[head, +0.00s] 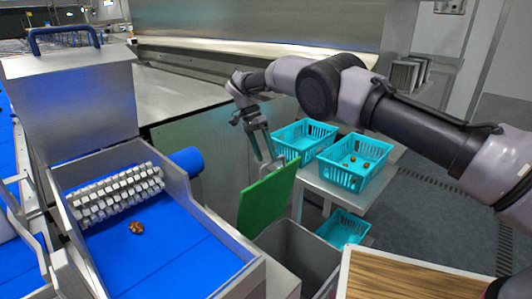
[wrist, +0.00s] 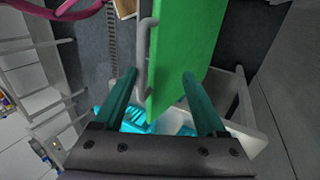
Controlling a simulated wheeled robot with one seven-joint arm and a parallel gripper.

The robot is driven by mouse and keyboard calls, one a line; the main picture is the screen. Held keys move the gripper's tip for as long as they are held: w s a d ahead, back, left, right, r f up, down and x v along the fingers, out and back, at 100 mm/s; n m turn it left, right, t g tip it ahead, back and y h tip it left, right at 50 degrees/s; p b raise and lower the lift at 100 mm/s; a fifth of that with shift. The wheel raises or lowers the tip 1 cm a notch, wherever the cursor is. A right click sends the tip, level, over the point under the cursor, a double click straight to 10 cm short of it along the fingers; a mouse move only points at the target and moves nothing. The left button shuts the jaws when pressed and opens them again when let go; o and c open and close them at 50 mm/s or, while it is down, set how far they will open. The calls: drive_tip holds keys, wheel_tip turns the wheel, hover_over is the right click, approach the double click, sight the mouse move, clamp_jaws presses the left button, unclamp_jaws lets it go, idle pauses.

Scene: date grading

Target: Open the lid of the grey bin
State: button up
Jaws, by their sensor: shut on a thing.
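The grey bin (head: 308,252) stands at the lower middle of the head view, its mouth uncovered and its dark inside showing. Its green lid (head: 266,200) stands raised and tilted at the bin's left side. My gripper (head: 268,158) is at the lid's upper edge. In the wrist view the lid (wrist: 178,50) lies between the two fingers of my gripper (wrist: 160,85), and a grey bar handle (wrist: 143,55) runs along its left face. My gripper is shut on the lid; the exact contact is hard to see.
Two turquoise baskets (head: 305,133) stand on a grey table (head: 325,185) behind the bin, the right one (head: 345,180) holding several dates. Another turquoise basket is lower (head: 343,228). A blue conveyor (head: 165,245) with one date cluster (head: 136,227) is left; a wooden-topped surface (head: 400,280) is right.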

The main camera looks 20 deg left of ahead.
drive_tip(key=shift+s+d+f, duration=0.1)
drive_tip(key=shift+s+f, duration=0.1)
drive_tip(key=shift+f, duration=0.4)
drive_tip(key=shift+s+d+f, duration=0.1)
drive_tip(key=shift+s+f, duration=0.05)
drive_tip(key=shift+f, duration=0.4)
drive_tip(key=shift+c, duration=0.4)
drive_tip(key=r, duration=1.1)
drive_tip(key=shift+w+a+r, duration=0.1)
drive_tip(key=shift+w+r, duration=0.15)
drive_tip(key=shift+c, duration=0.9)
